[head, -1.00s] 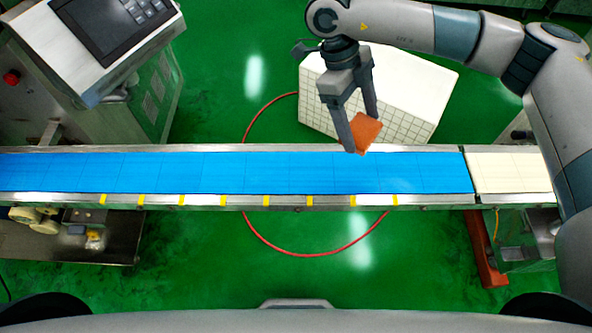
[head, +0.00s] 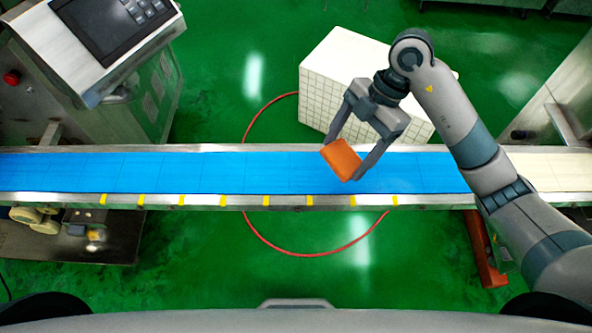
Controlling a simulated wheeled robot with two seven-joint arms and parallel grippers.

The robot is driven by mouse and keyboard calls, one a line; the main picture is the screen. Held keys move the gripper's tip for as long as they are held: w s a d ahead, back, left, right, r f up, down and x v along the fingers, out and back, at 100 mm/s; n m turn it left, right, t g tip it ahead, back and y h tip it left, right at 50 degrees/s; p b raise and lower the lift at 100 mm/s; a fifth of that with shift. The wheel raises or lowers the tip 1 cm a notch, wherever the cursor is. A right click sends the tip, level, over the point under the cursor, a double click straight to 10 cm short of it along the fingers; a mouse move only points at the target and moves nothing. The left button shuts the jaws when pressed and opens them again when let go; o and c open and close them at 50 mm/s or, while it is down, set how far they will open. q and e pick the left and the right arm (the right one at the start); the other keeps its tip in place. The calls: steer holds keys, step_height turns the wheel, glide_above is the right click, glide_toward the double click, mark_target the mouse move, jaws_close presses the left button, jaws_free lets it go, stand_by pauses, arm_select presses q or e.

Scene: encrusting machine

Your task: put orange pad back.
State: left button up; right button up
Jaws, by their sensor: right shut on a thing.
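The orange pad (head: 342,160) is a small flat block in the head view, right of the middle. My right gripper (head: 341,161) is shut on it, with a finger at each side, and holds it tilted over the far part of the blue conveyor belt (head: 200,172). I cannot tell how high it is above the belt. My left gripper is not in view.
A white tiled box (head: 345,75) stands behind the conveyor, partly behind my right arm. A machine with a control panel (head: 115,35) stands at the far left. A cream belt section (head: 545,172) lies at the right. The blue belt's left part is clear.

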steer(key=m+t, duration=0.1)
steer(key=m, duration=0.1)
steer(key=s+f+m, duration=0.1)
steer(key=m, duration=0.1)
steer(key=m+t, duration=0.1)
steer(key=m, duration=0.1)
steer(key=shift+s+f+t+y, duration=0.25)
steer(key=shift+f+t+y, duration=0.05)
steer(key=shift+y, duration=0.1)
steer(key=shift+a, duration=0.1)
steer(key=w+a+f+p, duration=0.1)
steer(key=w+a+f, duration=0.1)
steer(key=a, duration=0.1)
steer(key=w+a+f+p, duration=0.1)
steer(key=w+a+f, duration=0.1)
steer(key=a, duration=0.1)
steer(key=w+a+f+p, duration=0.1)
steer(key=w+a+f, duration=0.1)
steer(key=a+f, duration=0.1)
steer(key=shift+a, duration=0.55)
steer(key=shift+s+d+f+p, duration=0.1)
steer(key=shift+f+p, duration=0.65)
steer(key=shift+f, duration=1.25)
